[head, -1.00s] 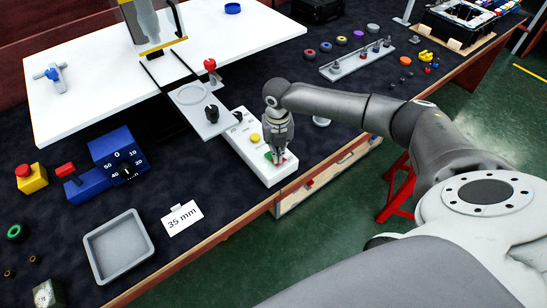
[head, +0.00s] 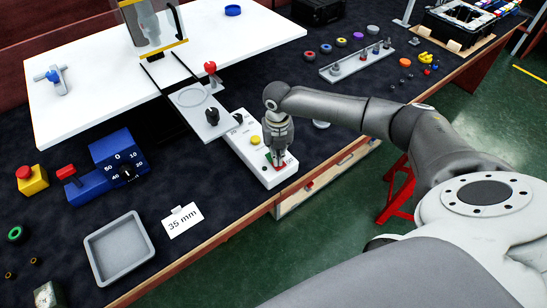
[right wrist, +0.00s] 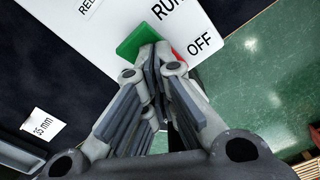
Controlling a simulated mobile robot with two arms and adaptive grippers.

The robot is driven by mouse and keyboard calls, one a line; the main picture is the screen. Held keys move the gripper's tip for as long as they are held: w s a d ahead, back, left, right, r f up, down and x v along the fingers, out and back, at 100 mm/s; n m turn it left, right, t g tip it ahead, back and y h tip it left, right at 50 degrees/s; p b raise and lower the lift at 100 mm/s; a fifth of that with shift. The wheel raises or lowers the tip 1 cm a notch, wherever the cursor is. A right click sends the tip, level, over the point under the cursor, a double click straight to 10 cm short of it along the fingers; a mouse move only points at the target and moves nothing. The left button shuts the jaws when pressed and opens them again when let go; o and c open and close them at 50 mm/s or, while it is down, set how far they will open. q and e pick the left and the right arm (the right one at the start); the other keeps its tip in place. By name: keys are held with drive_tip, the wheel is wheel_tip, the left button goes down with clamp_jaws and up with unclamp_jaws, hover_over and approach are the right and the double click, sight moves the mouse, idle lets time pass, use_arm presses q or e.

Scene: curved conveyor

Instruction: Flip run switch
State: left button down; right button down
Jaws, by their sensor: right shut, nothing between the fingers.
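The white control box (head: 250,147) stands near the table's front edge. Its run switch has a green part (right wrist: 140,38) and a red part (right wrist: 177,54), beside the printed words RUN and OFF in the right wrist view. My right gripper (head: 277,164) points down over the switch end of the box, shut and empty. In the right wrist view its fingertips (right wrist: 155,52) are at the switch, between the green and red parts, and hide its middle. I cannot tell whether they touch it. My left gripper is not in view.
The box also carries a yellow button (head: 255,140) and a black knob (head: 238,118). A plate with another black knob (head: 212,115) adjoins it. A grey tray (head: 120,250) and a 35 mm card (head: 183,220) lie to the left on the dark mat.

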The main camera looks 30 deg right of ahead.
drive_tip(key=shift+r+p, duration=2.75)
drive_tip(key=shift+r, duration=0.45)
drive_tip(key=shift+f, duration=0.1)
